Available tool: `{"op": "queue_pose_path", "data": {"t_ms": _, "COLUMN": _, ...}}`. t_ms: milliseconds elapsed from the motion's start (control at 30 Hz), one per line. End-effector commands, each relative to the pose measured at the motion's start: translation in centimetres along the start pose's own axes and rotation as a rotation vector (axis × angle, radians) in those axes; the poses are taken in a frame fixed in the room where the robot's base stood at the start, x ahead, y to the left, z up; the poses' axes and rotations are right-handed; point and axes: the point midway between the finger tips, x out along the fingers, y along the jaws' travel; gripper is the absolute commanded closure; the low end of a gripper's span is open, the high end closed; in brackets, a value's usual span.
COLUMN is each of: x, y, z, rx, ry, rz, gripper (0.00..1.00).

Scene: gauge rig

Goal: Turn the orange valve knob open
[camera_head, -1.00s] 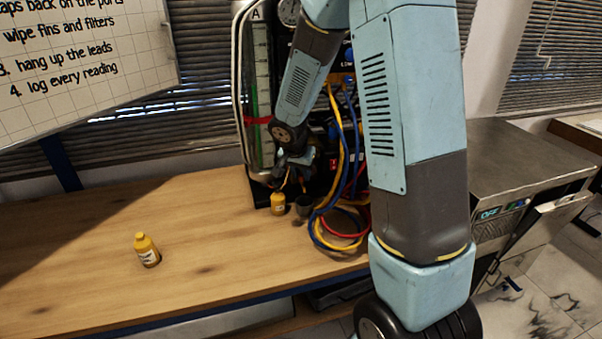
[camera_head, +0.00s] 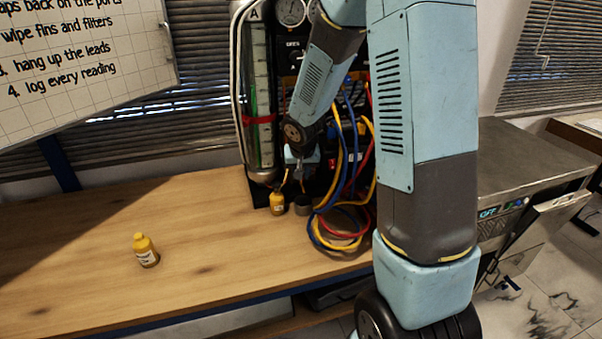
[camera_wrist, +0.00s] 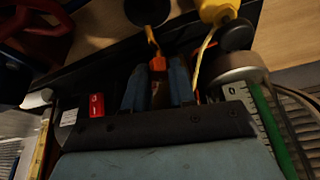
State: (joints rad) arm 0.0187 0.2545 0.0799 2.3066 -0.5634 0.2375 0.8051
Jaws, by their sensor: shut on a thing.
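The orange valve knob (camera_wrist: 158,63) shows in the wrist view between the two blue-grey fingertips of my gripper (camera_wrist: 158,75). My gripper is shut on it. In the head view my gripper (camera_head: 303,168) reaches down to the lower front of the gauge rig, and the knob is hidden or too small to make out there. How far the knob is turned cannot be told.
Blue, red and yellow hoses (camera_head: 341,222) hang to the right. A glass cylinder (camera_head: 262,120) stands left. Another yellow bottle (camera_head: 145,250) sits on the open wooden bench (camera_head: 80,270).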

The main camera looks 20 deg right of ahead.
Motion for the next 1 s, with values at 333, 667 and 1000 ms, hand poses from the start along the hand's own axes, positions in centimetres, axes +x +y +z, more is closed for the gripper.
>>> {"op": "queue_pose_path", "data": {"t_ms": 333, "x": -0.1, "y": -0.1, "z": -0.1, "rx": -0.001, "ry": 0.002, "rz": -0.002, "gripper": 0.74}}
{"op": "queue_pose_path", "data": {"t_ms": 667, "x": 0.0, "y": 0.0, "z": 0.0, "rx": 0.000, "ry": 0.001, "rz": -0.001, "gripper": 0.64}}
{"op": "queue_pose_path", "data": {"t_ms": 1000, "x": -2.9, "y": 0.0, "z": -0.1, "rx": 0.003, "ry": 0.004, "rz": -0.001, "gripper": 0.64}}
